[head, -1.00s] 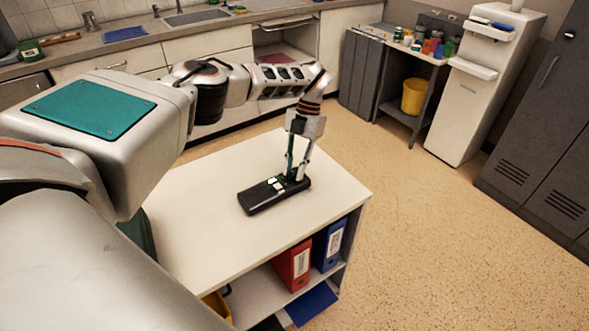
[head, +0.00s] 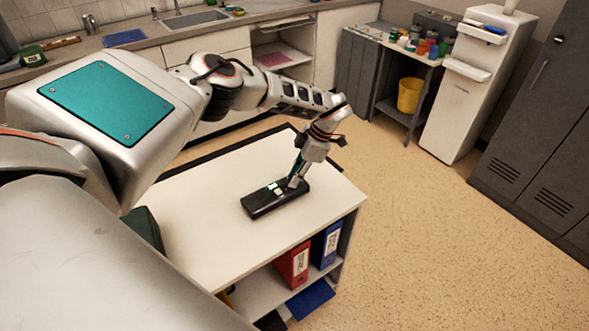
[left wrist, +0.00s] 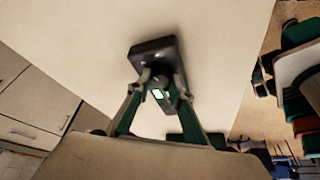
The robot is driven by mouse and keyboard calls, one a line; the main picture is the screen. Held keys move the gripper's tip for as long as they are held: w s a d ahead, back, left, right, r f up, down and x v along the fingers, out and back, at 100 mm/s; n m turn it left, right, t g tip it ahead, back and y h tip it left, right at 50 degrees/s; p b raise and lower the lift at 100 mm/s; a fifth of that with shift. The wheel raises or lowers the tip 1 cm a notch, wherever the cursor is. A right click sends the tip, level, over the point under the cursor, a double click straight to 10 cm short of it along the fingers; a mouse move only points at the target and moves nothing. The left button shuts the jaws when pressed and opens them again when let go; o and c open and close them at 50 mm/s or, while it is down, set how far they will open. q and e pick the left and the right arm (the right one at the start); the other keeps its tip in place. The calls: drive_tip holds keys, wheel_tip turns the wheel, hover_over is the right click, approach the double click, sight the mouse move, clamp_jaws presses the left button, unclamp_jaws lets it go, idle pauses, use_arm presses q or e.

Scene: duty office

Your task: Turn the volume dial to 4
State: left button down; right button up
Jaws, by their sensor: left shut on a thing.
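A black box-shaped device (head: 259,206) with small pale, lit-looking patches on its top lies on the white table. It also shows in the left wrist view (left wrist: 153,49). My left gripper (head: 294,182) is at the right end of the device, leaning over to the right. In the left wrist view, my left gripper's fingertips (left wrist: 161,79) are closed on either side of a small dark round dial (left wrist: 160,82) on the device's top. The dial's markings and pointer cannot be read. My right gripper is not in view.
The white table (head: 215,235) is otherwise clear around the device. Red (head: 293,265) and blue (head: 325,246) binders stand on the shelf below. A counter with a sink (head: 195,20) runs behind. A white dispenser (head: 468,90) and grey lockers (head: 545,130) stand to the right.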

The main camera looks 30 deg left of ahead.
use_arm(q)
drive_tip(key=shift+r+m+p, duration=0.15)
drive_tip(key=shift+m+p, duration=0.2)
drive_tip(key=shift+m, duration=0.15)
drive_tip(key=shift+s+m+t, duration=0.1)
drive_tip(key=shift+m+t, duration=0.2)
drive_tip(key=shift+m, duration=0.2)
drive_tip(key=shift+m+t+y+p, duration=0.4)
drive_tip(key=shift+m+p, duration=0.2)
drive_tip(key=shift+m, duration=0.6)
drive_tip(key=shift+s+f+m+t, duration=0.15)
drive_tip(key=shift+m+t, duration=0.35)
drive_tip(key=shift+m, duration=0.5)
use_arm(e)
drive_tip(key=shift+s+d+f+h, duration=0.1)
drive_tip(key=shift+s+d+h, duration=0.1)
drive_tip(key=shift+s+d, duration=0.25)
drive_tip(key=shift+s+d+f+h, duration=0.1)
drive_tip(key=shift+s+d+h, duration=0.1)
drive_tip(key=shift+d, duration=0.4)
use_arm(q)
drive_tip(key=shift+m, duration=0.3)
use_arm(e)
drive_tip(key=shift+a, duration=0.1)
